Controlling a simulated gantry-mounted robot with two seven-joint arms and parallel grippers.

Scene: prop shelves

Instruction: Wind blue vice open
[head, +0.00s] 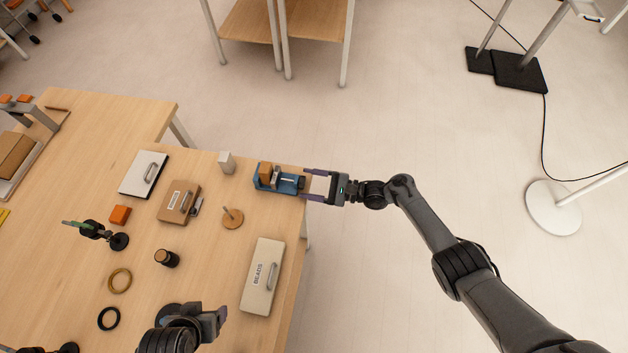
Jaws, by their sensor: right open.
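The blue vice (289,187) lies near the right edge of the wooden table, with its dark screw end facing right. An orange-brown block (264,170) sits at its left part; I cannot tell whether the jaws grip it. My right gripper (305,183) reaches in from the right and is open. Its two purple fingertips are at the vice's right end, one on the far side and one on the near side; contact is not clear. My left gripper (217,318) is low at the bottom of the view, apart from the vice; its opening cannot be made out.
A white block (227,162) stands just left of the vice. A cardboard-coloured box (179,202) and white lidded box (143,174) lie left. Open floor lies right of the table.

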